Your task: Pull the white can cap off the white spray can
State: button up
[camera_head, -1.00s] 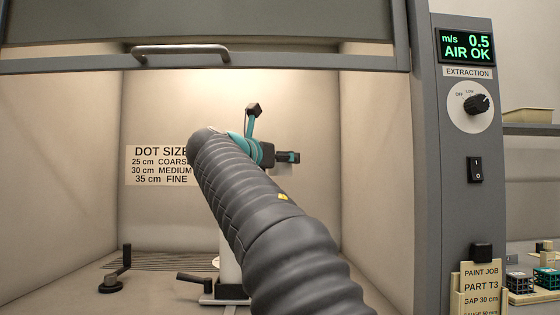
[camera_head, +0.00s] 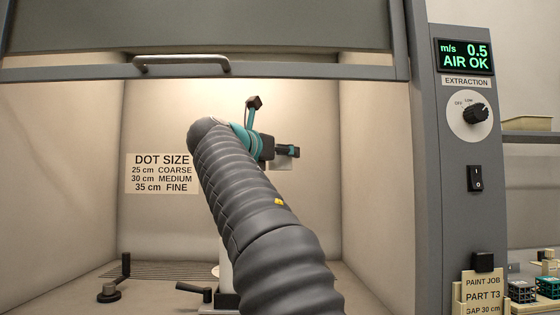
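My arm reaches into the booth and hides much of its middle. My gripper (camera_head: 272,127) shows past the arm's end, with teal links and two dark fingertips spread well apart. It is open, and I see nothing between the fingertips. A narrow strip of a white upright body (camera_head: 225,262), likely the white spray can, shows low behind my arm. Its top and the white can cap are hidden or cannot be made out. A small pale square (camera_head: 282,163) shows just below the right fingertip; I cannot tell what it is.
The raised sash with its handle (camera_head: 181,65) spans the booth's top. A black crank-like handle (camera_head: 115,282) stands at the floor's left, and another dark lever (camera_head: 193,288) is near the white body. A control post (camera_head: 465,200) bounds the right side.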

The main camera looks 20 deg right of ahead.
jog(key=shift+r, duration=1.45)
